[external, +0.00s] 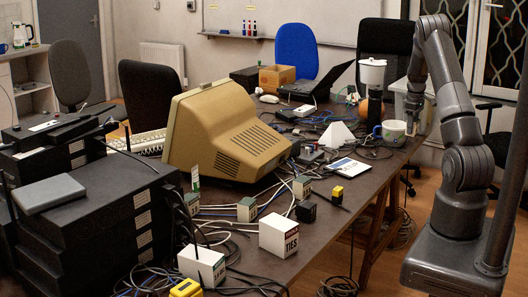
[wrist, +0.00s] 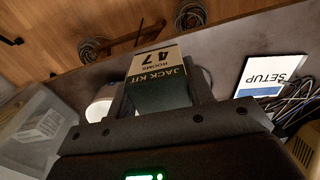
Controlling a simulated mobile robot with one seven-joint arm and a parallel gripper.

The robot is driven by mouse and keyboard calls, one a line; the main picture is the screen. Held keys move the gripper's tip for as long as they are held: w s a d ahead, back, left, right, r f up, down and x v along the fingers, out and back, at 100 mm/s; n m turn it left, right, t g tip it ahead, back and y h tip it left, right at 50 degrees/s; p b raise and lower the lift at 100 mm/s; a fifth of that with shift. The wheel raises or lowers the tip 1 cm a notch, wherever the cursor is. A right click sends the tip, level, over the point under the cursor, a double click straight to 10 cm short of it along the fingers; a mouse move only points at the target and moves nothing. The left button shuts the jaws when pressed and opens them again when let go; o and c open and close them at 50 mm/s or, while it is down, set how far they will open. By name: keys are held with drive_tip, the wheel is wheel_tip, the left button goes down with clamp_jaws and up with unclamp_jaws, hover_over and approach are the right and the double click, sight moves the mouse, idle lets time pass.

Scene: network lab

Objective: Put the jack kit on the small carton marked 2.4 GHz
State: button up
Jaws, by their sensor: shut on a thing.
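The jack kit (wrist: 160,88), a dark green box with a cream label reading "JACK KIT 47", sits between the two fingers of my gripper (wrist: 161,98) in the wrist view. My gripper (external: 414,113) is shut on it, at the table's far right end beside a mug in the external view. The kit is hard to make out there. Small cartons stand on the near part of the table: a white one (external: 202,265) at the front and small green-and-cream ones (external: 247,209), (external: 302,187). I cannot read "2.4 GHz" on any of them.
A white carton marked TIES (external: 278,238) stands at the table's near edge. A beige monitor (external: 225,135), loose cables and a SETUP card (external: 350,167) fill the middle; the card also shows in the wrist view (wrist: 270,77). A mug (external: 393,131) and a translucent bin (wrist: 35,125) are close to my gripper.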

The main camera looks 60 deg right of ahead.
drive_tip(key=w+a+r+n, duration=0.1)
drive_tip(key=w+a+n, duration=0.2)
drive_tip(key=w+a, duration=0.85)
drive_tip(key=w+a+r+n, duration=0.1)
drive_tip(key=w+a+n, duration=0.1)
drive_tip(key=w+a, duration=0.7)
drive_tip(key=w+a+r+n, duration=0.1)
drive_tip(key=w+a+n, duration=0.25)
drive_tip(key=a, duration=0.95)
drive_tip(key=w+a+r+n, duration=0.1)
drive_tip(key=w+a+n, duration=0.1)
drive_tip(key=w+a, duration=0.8)
drive_tip(key=s+a+r+n, duration=0.1)
drive_tip(key=a+n, duration=0.1)
drive_tip(key=a, duration=1)
drive_tip(key=s+a+r+n, duration=0.1)
drive_tip(key=s+a+n, duration=0.1)
drive_tip(key=a, duration=1)
drive_tip(key=n, duration=0.4)
hover_over(200, 255)
drive_tip(key=d, duration=0.1)
wheel_tip(200, 255, down, 5)
drive_tip(key=shift+r, duration=0.1)
drive_tip(key=shift+a+f, duration=0.25)
drive_tip(key=shift+a, duration=0.15)
drive_tip(key=shift+f, duration=1.95)
drive_tip(key=shift+f, duration=0.15)
